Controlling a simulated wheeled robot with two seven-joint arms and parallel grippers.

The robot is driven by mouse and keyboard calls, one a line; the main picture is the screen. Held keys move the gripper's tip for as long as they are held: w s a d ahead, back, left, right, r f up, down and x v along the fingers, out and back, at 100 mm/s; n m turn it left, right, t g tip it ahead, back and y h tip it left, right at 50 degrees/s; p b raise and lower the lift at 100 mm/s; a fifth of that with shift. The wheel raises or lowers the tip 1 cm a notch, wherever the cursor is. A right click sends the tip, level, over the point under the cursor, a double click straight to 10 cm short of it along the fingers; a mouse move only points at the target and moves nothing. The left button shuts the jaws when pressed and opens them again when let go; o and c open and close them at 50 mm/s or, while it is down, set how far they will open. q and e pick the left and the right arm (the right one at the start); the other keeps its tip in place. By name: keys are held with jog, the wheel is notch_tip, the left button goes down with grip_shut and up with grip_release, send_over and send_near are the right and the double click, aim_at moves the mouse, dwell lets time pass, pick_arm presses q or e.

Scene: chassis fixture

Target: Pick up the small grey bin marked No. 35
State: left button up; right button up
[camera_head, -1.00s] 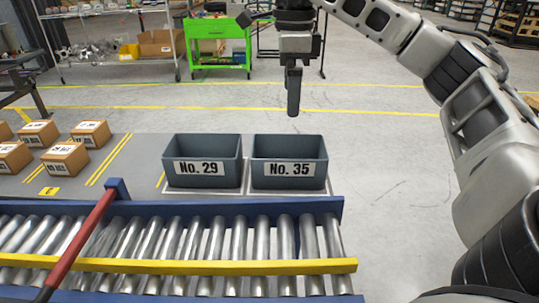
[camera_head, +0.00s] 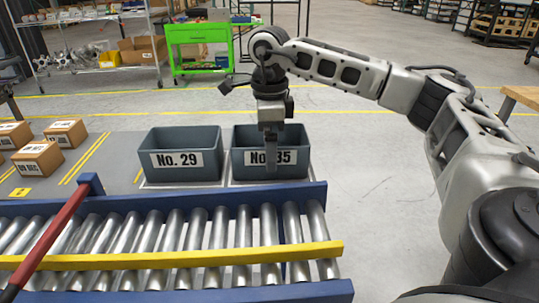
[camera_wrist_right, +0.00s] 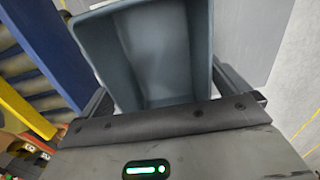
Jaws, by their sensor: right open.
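The grey bin marked No. 35 (camera_head: 298,160) stands upright and looks empty, just behind the blue conveyor rail. My right gripper (camera_head: 270,152) is over it, pointing down. One finger hangs in front of the bin's front wall and covers part of the label; the other is hidden in the head view. In the right wrist view the bin (camera_wrist_right: 150,55) lies between the two spread fingers of the gripper (camera_wrist_right: 162,88), one on each side. I cannot tell whether they touch its walls. My left gripper is not in view.
A matching bin marked No. 29 (camera_head: 180,160) stands close on the left. The roller conveyor (camera_head: 180,235) with a yellow rail (camera_head: 180,258) and a red bar (camera_head: 60,235) is in front. Cardboard boxes (camera_head: 38,158) sit at the left. Floor to the right is clear.

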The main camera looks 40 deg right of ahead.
jog(key=shift+f, duration=0.15)
jog(key=c, duration=0.8)
jog(key=shift+c, duration=0.2)
